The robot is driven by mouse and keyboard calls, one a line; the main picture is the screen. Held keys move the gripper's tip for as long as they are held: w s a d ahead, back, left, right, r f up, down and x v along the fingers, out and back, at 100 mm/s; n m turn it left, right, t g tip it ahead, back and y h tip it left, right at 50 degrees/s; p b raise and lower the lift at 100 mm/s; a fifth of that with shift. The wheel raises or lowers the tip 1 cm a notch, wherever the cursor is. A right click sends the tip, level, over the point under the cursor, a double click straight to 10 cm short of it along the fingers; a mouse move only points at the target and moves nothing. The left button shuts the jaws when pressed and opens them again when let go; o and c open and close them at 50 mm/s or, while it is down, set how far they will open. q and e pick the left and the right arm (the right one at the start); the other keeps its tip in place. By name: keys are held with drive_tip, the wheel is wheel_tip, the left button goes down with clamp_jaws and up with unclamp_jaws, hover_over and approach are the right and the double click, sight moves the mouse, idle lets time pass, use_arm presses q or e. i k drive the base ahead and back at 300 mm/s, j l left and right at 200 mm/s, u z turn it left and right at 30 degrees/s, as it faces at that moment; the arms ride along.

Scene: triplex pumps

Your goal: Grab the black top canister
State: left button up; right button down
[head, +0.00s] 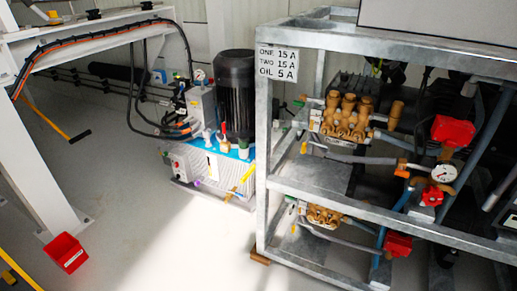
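A black ribbed canister (235,90), upright and cylindrical with a domed top, stands on the blue-topped hydraulic unit (215,165) in the middle of the head view. Its right side is close to the grey frame post, which may cover a little of its lower edge. Neither of my grippers shows in the head view, so I cannot see what they hold or whether they are open.
A galvanised frame (262,185) with brass pumps (348,115), red valves and a gauge (443,172) fills the right side. A white beam structure (40,170) with hanging hoses stands left. The floor (170,250) in front is clear.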

sight(243, 143)
drive_tip(key=z, duration=1.7)
drive_tip(key=j+z, duration=0.35)
drive_tip(key=k+j+z, duration=0.1)
drive_tip(key=j+z, duration=0.25)
drive_tip(key=k+j, duration=0.1)
drive_tip(key=j, duration=0.4)
drive_tip(key=k+j, duration=0.1)
drive_tip(key=j, duration=0.35)
drive_tip(key=k+j, duration=0.1)
drive_tip(key=j, duration=0.4)
drive_tip(key=k+j, duration=0.1)
drive_tip(key=j, duration=0.4)
drive_tip(key=k+j, duration=0.1)
drive_tip(key=j, duration=0.35)
